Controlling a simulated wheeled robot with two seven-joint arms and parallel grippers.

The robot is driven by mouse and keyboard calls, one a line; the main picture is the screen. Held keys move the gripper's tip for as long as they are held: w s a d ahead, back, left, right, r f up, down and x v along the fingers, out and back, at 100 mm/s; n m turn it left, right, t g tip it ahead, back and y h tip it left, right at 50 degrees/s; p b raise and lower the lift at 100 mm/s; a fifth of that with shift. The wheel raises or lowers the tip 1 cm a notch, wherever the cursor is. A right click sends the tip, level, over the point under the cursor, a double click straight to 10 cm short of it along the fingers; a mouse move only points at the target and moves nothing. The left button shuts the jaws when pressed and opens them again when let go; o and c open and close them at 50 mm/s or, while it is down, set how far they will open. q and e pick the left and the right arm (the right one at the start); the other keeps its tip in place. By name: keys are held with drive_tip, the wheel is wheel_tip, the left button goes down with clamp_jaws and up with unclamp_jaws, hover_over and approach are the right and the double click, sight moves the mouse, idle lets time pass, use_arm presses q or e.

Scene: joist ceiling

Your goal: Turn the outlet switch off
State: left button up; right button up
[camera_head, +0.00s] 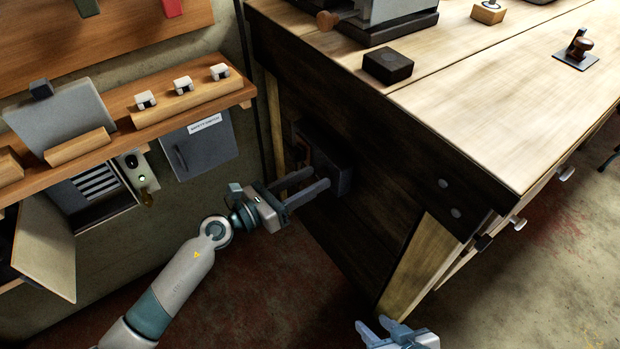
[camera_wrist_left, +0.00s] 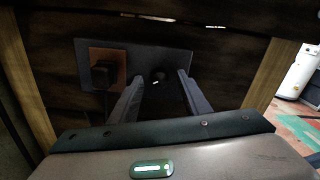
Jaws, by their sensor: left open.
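A dark outlet plate (camera_head: 338,150) is mounted on the dark side panel of the workbench. In the left wrist view the plate (camera_wrist_left: 178,54) carries a small dark round switch or knob (camera_wrist_left: 159,76), with a small pale mark by it. My left gripper (camera_head: 320,177) is open in front of the plate's lower part. In the left wrist view its two fingers (camera_wrist_left: 161,80) stand on either side of the knob; I cannot tell whether they touch it. The knob is not clear in the head view. My right gripper (camera_head: 372,321) is at the bottom edge, its fingers apart and empty.
A black plug (camera_wrist_left: 103,73) sits in a brown socket at the plate's left. The workbench top (camera_head: 480,110) overhangs, and a wooden leg (camera_head: 420,265) stands right of the plate. A shelf (camera_head: 190,105) and open wall box (camera_head: 95,190) are at the left.

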use_arm(q)
drive_tip(key=shift+w+d, duration=0.1)
drive_tip(key=shift+d, duration=0.05)
drive_tip(key=c, duration=1)
drive_tip(key=shift+c, duration=0.2)
